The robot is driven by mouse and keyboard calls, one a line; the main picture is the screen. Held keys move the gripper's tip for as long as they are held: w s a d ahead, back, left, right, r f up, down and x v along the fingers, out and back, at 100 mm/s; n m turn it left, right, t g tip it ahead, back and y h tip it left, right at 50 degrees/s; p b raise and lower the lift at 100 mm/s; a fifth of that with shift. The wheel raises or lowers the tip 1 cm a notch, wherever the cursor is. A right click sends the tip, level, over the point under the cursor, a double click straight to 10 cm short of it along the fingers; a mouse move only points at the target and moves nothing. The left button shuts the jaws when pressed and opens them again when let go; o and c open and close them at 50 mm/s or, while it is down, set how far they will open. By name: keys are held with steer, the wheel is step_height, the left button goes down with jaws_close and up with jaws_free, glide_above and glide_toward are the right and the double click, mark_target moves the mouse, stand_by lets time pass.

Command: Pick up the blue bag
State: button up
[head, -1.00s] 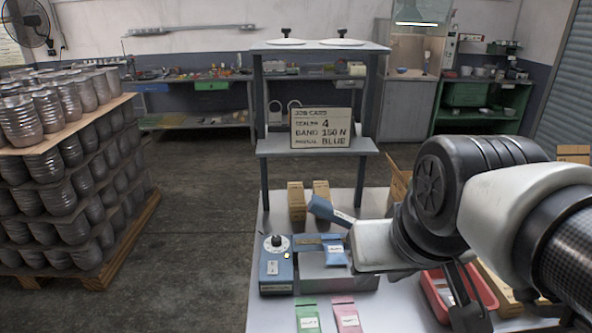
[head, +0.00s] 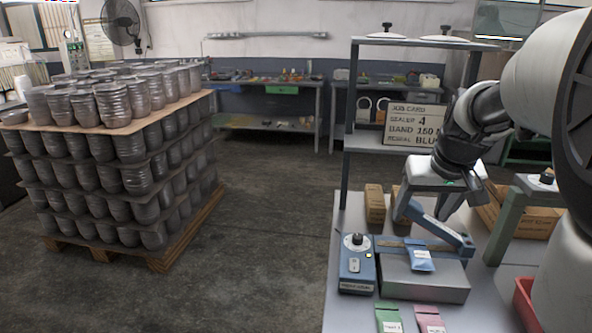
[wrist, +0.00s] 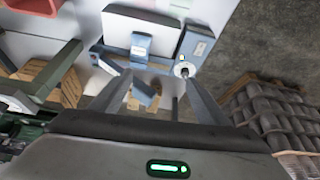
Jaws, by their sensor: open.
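The small blue bag (head: 420,256) with a white label lies on the front of the sealer's grey platform (head: 425,283). It also shows near the top of the wrist view (wrist: 141,44). The sealer's blue lever (head: 440,228) is raised at a slant behind the bag. My gripper (head: 425,210) is open and empty, above and behind the sealer, near the lever. In the wrist view its two fingers (wrist: 156,82) reach toward the sealer, with the lever's end between them. The bag is apart from the fingers.
The sealer's blue control box (head: 356,262) stands left of the platform. Green (head: 388,318) and pink (head: 429,319) bags lie in front. Cardboard boxes (head: 374,204) stand behind. A grey-green post (head: 505,222) rises at the right, and a red bin (head: 524,300) is at front right.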

steer(key=m, duration=0.1)
glide_toward(422, 255)
steer(key=f, duration=0.1)
steer(key=w+f+b, duration=0.1)
steer(key=f, duration=0.1)
steer(key=shift+w+a+g, duration=0.1)
steer(key=shift+a+g, duration=0.1)
steer(key=shift+g, duration=0.2)
steer(key=shift+w+d+x, duration=0.15)
steer(key=shift+x, duration=1.3)
steer(key=shift+w+d+x, duration=0.1)
steer(key=shift+d+x, duration=0.05)
steer(key=shift+x, duration=1.35)
steer(key=shift+r, duration=0.2)
steer(key=shift+c, duration=0.5)
